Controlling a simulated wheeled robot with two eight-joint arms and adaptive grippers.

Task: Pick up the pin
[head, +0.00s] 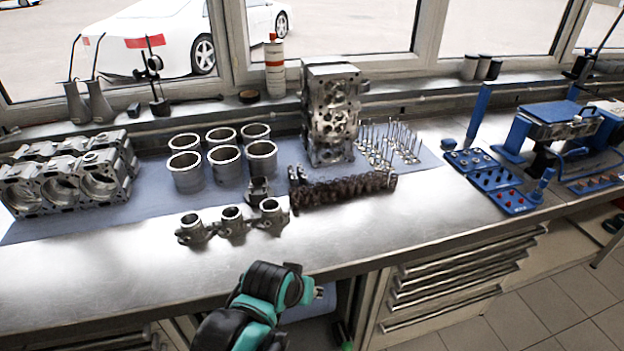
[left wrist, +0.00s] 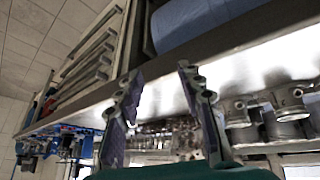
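I cannot single out the pin in either view. Metal piston-like parts (head: 232,219) stand in a row near the front of the bench, and some show at the right of the left wrist view (left wrist: 285,122). A small dark metal part (head: 258,190) stands just behind them. My left gripper (left wrist: 153,82) is open and empty, its two fingers spread near the bench's front edge. In the head view my teal and black arm reaches up at the bottom middle, and its fingers cannot be made out. My right gripper is in neither view.
Cylinder liners (head: 224,167), an engine block (head: 68,180), a cylinder head (head: 331,112), a dark shaft (head: 345,189) and upright valves (head: 392,142) crowd the bench. Blue trays (head: 492,178) stand at right. Bare steel (head: 110,278) lies front left. A blue roll (left wrist: 205,22) is below the bench edge.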

